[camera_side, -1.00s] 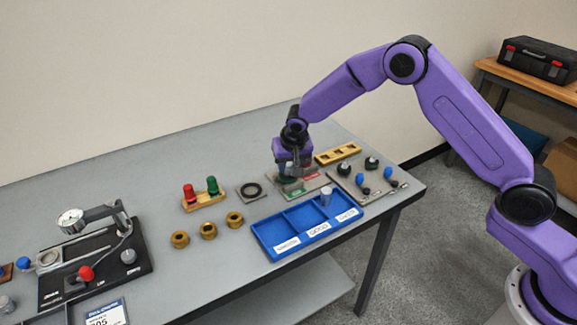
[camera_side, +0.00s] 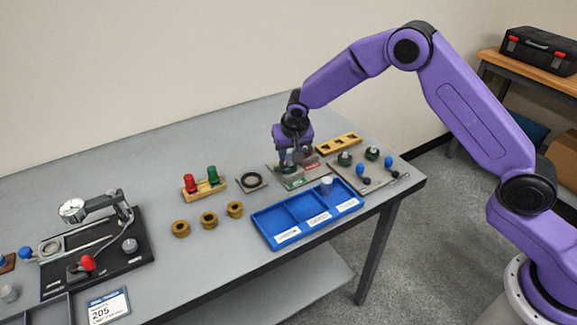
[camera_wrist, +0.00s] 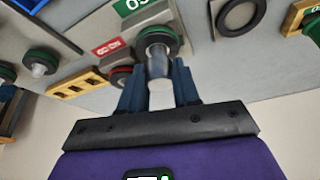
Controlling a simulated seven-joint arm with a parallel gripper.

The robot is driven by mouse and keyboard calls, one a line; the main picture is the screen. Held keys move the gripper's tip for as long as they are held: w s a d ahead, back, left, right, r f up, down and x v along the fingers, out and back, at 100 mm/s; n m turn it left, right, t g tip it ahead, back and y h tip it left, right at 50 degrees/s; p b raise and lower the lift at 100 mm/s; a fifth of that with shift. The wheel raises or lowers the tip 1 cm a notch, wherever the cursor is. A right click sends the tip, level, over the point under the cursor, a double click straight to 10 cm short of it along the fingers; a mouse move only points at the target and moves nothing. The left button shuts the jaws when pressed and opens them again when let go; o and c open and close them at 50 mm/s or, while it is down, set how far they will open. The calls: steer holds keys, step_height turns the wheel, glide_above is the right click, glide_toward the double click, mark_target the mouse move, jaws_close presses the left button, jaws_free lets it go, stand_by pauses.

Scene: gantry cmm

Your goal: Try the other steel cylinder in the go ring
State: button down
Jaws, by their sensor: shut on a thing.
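My gripper (camera_wrist: 159,92) is shut on a steel cylinder (camera_wrist: 161,95), which stands out between the two fingers in the wrist view. The cylinder's far end lines up with the green-banded go ring (camera_wrist: 158,38) beside the green label. I cannot tell whether the end is inside the ring or just short of it. In the side view my gripper (camera_side: 291,161) is over the gauge plate (camera_side: 292,183) with green and red labels, and hides most of the rings. Another steel cylinder (camera_side: 327,186) stands in the right compartment of the blue tray (camera_side: 267,240).
A red-banded ring (camera_wrist: 120,78) is close beside the fingers. A yellow block with holes (camera_side: 338,144) is behind, and a plate with blue and dark-green gauges (camera_side: 368,172) is to the right. A black ring (camera_side: 251,181) and brass rings (camera_side: 209,219) are to the left.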

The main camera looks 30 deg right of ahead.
mark_target(289, 151)
steer(key=shift+r, duration=2.8)
